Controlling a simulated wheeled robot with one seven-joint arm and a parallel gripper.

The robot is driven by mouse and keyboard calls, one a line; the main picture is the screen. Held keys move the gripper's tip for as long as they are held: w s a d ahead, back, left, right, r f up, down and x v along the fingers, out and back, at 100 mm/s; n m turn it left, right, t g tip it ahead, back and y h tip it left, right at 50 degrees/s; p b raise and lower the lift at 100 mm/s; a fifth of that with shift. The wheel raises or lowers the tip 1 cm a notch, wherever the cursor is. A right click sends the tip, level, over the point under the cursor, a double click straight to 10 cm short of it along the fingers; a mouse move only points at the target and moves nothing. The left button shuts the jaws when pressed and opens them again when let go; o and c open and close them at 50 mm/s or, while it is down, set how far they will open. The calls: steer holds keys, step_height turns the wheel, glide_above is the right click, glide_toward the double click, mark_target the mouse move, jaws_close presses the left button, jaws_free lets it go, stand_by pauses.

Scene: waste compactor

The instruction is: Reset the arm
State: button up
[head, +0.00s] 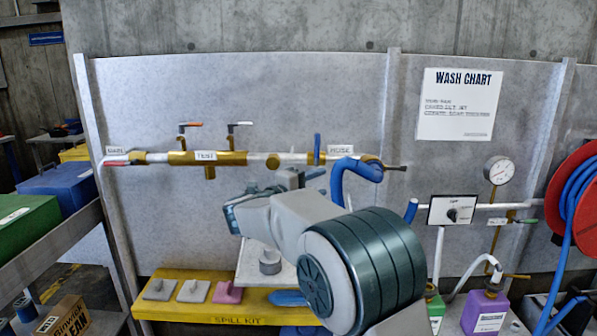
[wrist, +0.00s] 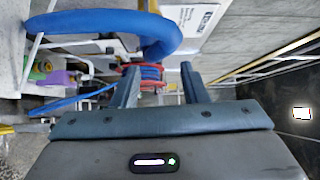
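My arm (head: 360,265) reaches up from the bottom right of the head view, bent in front of the wall panel, with its wrist end near the middle. In the wrist view my gripper (wrist: 159,80) has its two fingers apart, with nothing held between them. The fingertips are not clear in the head view, where the arm's own links cover that part. A thick blue hose (wrist: 105,24) curves across the upper left of the wrist view, beyond the fingers. The same hose (head: 355,170) hangs at the pipe's right end in the head view. I cannot tell how near it is.
A pipe with brass valves (head: 205,158) runs along the wall panel. A yellow spill kit shelf (head: 180,310) is below. A gauge (head: 499,170), a switch box (head: 452,210), a purple jug (head: 484,312) and a red hose reel (head: 561,190) are at right. Bins (head: 65,188) stand at left.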

step_height(320, 180, up, 4)
steer(key=n+t+y, duration=0.5)
steer(key=n+y, duration=0.1)
steer(key=n, duration=0.1)
steer(key=s+d+f+n+g+y, duration=0.2)
steer(key=s+f+n+g, duration=0.3)
steer(key=s, duration=0.7)
steer(key=s+d+f+n+g+y, duration=0.3)
steer(key=s+f+n, duration=0.5)
steer(key=s, duration=0.5)
steer(key=s+d+f+n+g+y+p, duration=0.1)
steer(key=s+d+f+n+g, duration=0.5)
steer(key=s, duration=0.6)
step_height(320, 180, down, 2)
steer(key=shift+s+n+g+y, duration=0.2)
steer(key=shift+n+g+y, duration=0.15)
steer(key=shift+y, duration=0.45)
